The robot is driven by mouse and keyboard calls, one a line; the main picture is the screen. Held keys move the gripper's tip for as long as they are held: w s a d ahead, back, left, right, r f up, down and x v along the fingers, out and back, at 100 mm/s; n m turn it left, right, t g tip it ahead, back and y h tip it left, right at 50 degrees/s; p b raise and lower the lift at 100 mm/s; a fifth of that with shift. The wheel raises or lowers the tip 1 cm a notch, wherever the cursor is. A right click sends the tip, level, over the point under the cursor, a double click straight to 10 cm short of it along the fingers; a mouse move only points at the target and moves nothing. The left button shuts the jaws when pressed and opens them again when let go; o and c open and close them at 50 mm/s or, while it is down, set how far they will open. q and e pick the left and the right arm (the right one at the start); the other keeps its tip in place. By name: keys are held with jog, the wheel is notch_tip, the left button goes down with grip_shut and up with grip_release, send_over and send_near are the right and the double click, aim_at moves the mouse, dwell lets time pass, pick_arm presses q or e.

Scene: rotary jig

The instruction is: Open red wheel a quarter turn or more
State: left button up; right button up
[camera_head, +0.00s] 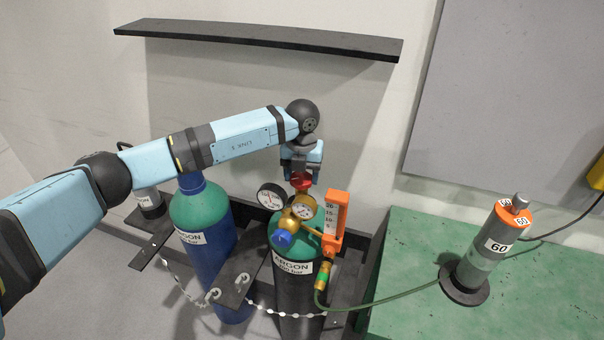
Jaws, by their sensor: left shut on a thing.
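The red wheel (301,181) sits on top of the regulator at the head of the right gas cylinder (296,268), which is labelled argon. My left gripper (301,176) comes down on it from above and is shut on the wheel. The fingers hide part of the wheel, so its turned angle cannot be told. Below it are a brass regulator body (291,222) with two round gauges, a blue knob (284,239) and an orange flow meter (334,218). My right gripper is not in view.
A blue and green cylinder (203,235) stands to the left, with a chain across the front. A green hose (385,302) runs right to a grey cylinder with an orange top (488,250) on the green table (405,250). A black shelf (260,38) hangs above my arm.

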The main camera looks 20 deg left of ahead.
aim_at(302, 176)
pick_arm(q)
jog(key=o, duration=0.9)
jog(key=shift+o, duration=0.2)
notch_tip(302, 176, up, 8)
jog(key=shift+f+b, duration=0.25)
jog(key=shift+b, duration=0.3)
jog(key=shift+s+f, duration=0.1)
